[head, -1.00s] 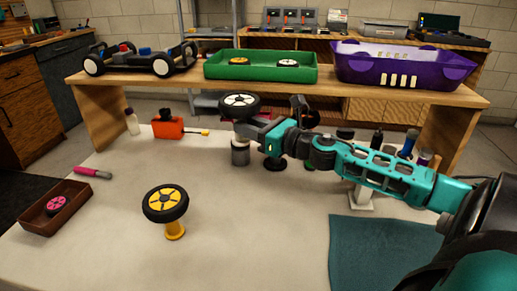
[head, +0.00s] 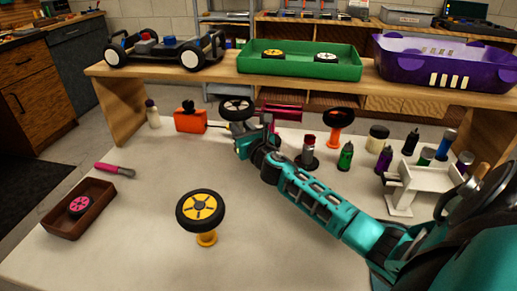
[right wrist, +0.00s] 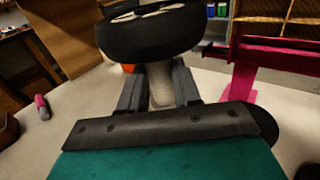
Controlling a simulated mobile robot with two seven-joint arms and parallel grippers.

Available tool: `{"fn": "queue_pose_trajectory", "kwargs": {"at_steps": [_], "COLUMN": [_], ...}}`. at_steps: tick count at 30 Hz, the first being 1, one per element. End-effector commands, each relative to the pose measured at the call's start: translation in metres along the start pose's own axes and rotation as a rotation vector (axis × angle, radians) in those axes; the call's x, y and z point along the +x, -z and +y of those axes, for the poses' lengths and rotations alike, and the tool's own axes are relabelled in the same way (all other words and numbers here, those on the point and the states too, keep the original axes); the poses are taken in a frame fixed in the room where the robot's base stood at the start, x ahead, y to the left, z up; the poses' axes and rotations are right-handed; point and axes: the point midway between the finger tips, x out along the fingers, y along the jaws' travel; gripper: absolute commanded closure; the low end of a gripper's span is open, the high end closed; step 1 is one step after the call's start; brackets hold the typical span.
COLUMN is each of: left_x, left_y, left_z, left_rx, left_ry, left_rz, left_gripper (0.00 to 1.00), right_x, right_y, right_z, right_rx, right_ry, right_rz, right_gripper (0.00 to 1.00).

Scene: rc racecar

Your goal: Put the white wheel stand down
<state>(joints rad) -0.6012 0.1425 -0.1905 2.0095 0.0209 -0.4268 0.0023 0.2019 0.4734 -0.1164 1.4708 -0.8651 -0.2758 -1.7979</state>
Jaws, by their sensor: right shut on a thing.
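The white wheel stand carries a black-tyred wheel with a white hub (head: 236,106), at the back middle of the table in the head view. In the right wrist view the stand's pale stem (right wrist: 160,86) is between my right gripper's fingers (right wrist: 160,92), with the wheel above it. My right gripper (head: 240,137) is shut on the stem in the head view too. The stand's foot is hidden, so I cannot tell whether it touches the table. My left gripper is not in view.
A pink stand (right wrist: 262,62) is close on the right. An orange box (head: 190,122) and a white bottle (head: 152,115) are left of the wheel. A yellow-hub wheel on a yellow stand (head: 202,212) is in front. Several bottles stand on the right. The table's middle is clear.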

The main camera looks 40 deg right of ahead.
Motion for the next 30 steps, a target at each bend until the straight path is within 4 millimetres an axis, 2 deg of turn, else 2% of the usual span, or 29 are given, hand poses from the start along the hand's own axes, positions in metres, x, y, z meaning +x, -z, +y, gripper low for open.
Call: {"fn": "queue_pose_trajectory", "kwargs": {"at_steps": [1,3,8,15,29,30], "left_x": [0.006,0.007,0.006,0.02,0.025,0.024], "left_y": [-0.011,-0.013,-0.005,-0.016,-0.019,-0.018], "left_z": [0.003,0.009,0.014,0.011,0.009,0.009], "left_rx": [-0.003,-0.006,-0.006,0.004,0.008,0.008], "left_ry": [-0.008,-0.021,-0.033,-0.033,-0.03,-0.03], "left_rz": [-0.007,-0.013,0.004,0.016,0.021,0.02], "left_gripper": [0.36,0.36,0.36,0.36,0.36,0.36], "right_x": [0.0,0.0,0.0,0.0,0.0,0.0], "right_y": [0.017,0.027,0.035,0.067,0.073,0.072], "right_z": [0.0,0.0,0.0,0.0,0.0,0.0], "right_rx": [0.003,0.003,0.001,0.004,-0.001,-0.001], "right_ry": [0.001,0.0,-0.002,0.0,-0.002,-0.002], "right_rz": [-0.001,-0.001,-0.003,-0.002,-0.003,-0.002], "right_gripper": [1.0,1.0,1.0,1.0,1.0,0.65]}}
